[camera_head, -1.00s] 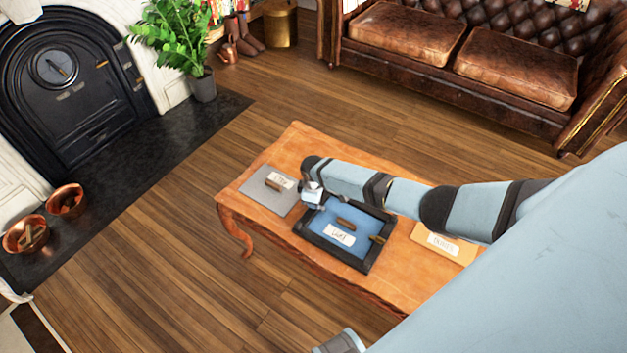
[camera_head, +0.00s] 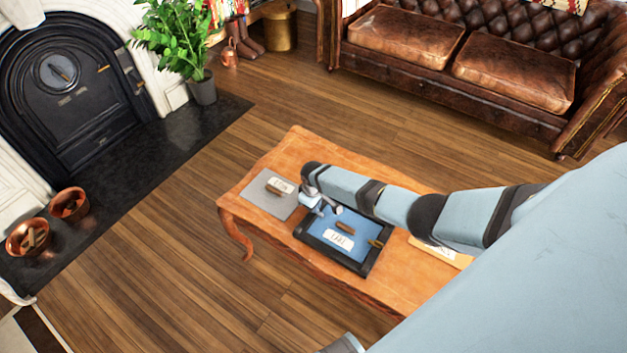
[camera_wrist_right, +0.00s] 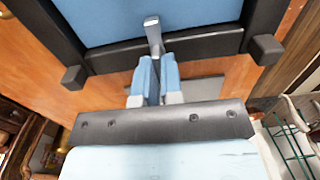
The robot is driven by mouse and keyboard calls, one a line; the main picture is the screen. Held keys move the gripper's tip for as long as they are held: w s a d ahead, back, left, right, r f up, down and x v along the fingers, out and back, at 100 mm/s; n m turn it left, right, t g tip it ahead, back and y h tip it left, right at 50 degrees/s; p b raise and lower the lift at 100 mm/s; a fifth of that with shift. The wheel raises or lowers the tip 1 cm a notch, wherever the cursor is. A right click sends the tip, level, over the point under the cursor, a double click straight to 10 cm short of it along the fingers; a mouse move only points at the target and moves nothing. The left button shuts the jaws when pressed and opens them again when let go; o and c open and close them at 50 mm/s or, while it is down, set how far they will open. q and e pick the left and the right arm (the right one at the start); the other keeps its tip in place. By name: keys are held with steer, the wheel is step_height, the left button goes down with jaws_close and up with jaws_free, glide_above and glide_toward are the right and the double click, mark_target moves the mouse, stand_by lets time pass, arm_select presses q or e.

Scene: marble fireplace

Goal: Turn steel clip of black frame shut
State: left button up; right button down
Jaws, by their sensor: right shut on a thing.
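The black frame (camera_head: 328,254) lies on the wooden table with a blue back panel (camera_head: 322,230) and a white label (camera_head: 338,240); its black bar (camera_wrist_right: 205,45) also crosses the right wrist view. The steel clip (camera_wrist_right: 152,28) crosses that bar, its flat end over the blue panel. My right gripper (camera_wrist_right: 155,66) is shut on the steel clip's near end, at the bar's outer edge. In the head view my right gripper (camera_head: 312,200) is at the frame's far-left side and partly hides it. My left gripper is not in view.
Two brown pieces (camera_head: 345,228) (camera_head: 376,243) are on the frame. A tan labelled board (camera_head: 440,253) lies to the right, partly behind my arm.

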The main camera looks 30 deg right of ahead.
steer(key=c, duration=1.3)
jaws_free()
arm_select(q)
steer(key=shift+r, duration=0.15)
arm_select(e)
steer(key=shift+o, duration=0.2)
arm_select(q)
steer(key=p, duration=0.2)
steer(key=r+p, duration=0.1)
steer(key=p, duration=0.1)
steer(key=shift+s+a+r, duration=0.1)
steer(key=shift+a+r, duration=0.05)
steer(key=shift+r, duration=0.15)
arm_select(e)
step_height(320, 180, up, 14)
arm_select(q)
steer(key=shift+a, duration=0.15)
arm_select(e)
steer(key=shift+f, duration=0.1)
